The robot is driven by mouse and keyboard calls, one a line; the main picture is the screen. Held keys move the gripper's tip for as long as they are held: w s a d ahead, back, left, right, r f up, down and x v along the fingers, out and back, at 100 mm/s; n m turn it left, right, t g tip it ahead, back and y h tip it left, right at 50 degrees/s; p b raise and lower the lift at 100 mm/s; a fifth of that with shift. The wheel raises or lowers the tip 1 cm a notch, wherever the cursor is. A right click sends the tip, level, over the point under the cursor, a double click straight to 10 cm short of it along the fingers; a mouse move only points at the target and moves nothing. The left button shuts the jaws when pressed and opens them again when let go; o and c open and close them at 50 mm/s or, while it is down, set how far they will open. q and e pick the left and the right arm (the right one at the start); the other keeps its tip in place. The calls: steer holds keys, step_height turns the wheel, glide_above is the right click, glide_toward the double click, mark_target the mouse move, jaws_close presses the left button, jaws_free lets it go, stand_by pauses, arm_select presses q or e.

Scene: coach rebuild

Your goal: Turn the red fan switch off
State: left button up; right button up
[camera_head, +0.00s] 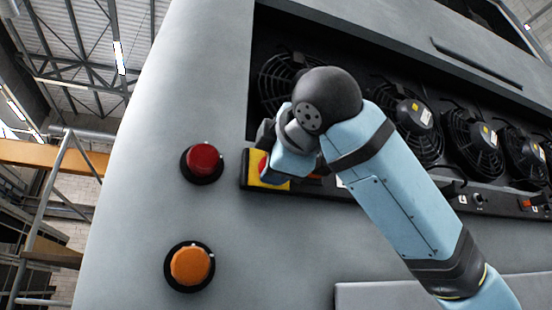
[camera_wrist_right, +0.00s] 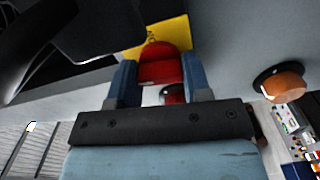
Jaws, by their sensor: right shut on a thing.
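The red fan switch (camera_wrist_right: 158,66) stands on a yellow plate (camera_wrist_right: 177,32) on the grey coach wall. In the right wrist view it sits between the two blue fingers of my right gripper (camera_wrist_right: 160,78), which is shut on it. In the head view my right gripper (camera_head: 268,155) is at the left end of the fan panel and covers most of the switch. A bit of the yellow plate (camera_head: 268,184) shows below it. The switch's exact turn angle is hard to tell. My left gripper is not in view.
A red round lamp (camera_head: 202,163) and an orange round lamp (camera_head: 189,266) are on the wall left of the switch. Several black fans (camera_head: 472,148) sit in the recess to the right. Small switches (camera_head: 479,199) line the strip beneath them.

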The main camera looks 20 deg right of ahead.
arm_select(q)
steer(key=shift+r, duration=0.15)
arm_select(e)
steer(key=shift+n, duration=0.6)
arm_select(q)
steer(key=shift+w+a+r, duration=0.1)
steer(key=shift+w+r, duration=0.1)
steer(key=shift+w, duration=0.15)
arm_select(e)
steer(key=o, duration=0.9)
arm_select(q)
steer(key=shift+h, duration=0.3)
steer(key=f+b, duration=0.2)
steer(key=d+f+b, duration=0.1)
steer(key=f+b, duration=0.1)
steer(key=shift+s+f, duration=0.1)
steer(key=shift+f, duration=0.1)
arm_select(e)
steer(key=s, duration=1.4)
steer(key=shift+d, duration=0.25)
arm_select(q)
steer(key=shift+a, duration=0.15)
arm_select(e)
steer(key=shift+w, duration=0.1)
